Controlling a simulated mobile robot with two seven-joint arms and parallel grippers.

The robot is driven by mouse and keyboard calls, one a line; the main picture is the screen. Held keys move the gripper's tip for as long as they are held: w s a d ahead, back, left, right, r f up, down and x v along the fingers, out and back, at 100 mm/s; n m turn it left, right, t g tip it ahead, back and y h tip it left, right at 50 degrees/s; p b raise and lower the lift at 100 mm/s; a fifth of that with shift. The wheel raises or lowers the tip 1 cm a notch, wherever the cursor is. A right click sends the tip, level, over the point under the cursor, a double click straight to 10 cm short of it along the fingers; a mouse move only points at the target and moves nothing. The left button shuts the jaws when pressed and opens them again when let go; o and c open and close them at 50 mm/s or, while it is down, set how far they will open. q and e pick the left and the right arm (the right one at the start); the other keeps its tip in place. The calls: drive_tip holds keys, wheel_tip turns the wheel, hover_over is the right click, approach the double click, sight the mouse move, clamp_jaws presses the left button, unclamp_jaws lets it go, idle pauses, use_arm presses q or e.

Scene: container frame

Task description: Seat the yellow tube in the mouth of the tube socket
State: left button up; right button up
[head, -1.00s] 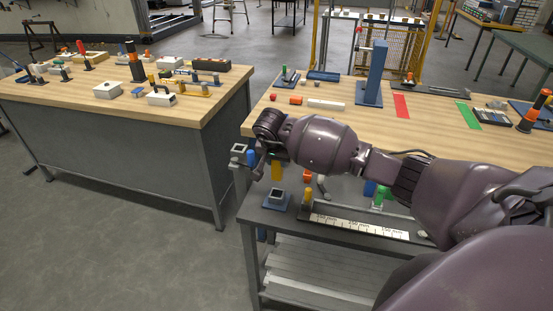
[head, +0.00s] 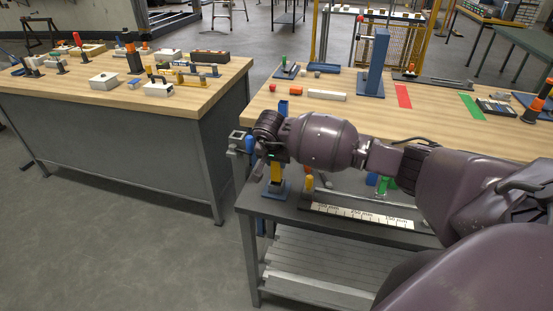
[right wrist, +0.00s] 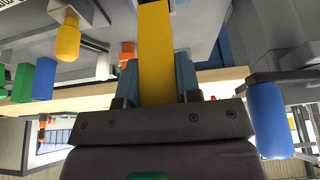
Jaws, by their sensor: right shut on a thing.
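The yellow tube (head: 277,172) is upright in my right gripper (head: 275,161), above the blue base of the tube socket (head: 275,191) on the low grey bench. The tube's lower end meets the socket in the head view; the mouth is hidden, so I cannot tell whether the tube is inside it. In the right wrist view the yellow tube (right wrist: 156,50) sits between the two blue fingers of the right gripper (right wrist: 157,75) and runs up out of the frame. My left gripper is not in view.
A yellow peg (head: 309,183) and a ruler strip (head: 362,215) stand right of the socket. A green piece (head: 383,185) is farther right. A wooden table (head: 430,125) lies behind, with a blue column (head: 373,65). Floor is open to the left.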

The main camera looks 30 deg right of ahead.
sight(277, 170)
drive_tip(key=shift+f, duration=0.1)
idle(0.4)
idle(0.8)
drive_tip(key=shift+b, duration=0.35)
idle(0.4)
idle(0.4)
drive_tip(key=shift+f+b, duration=0.4)
drive_tip(key=shift+b, duration=0.05)
drive_tip(key=shift+f+b, duration=0.8)
drive_tip(key=shift+f, duration=0.4)
drive_tip(key=shift+f, duration=0.15)
drive_tip(key=shift+f, duration=0.25)
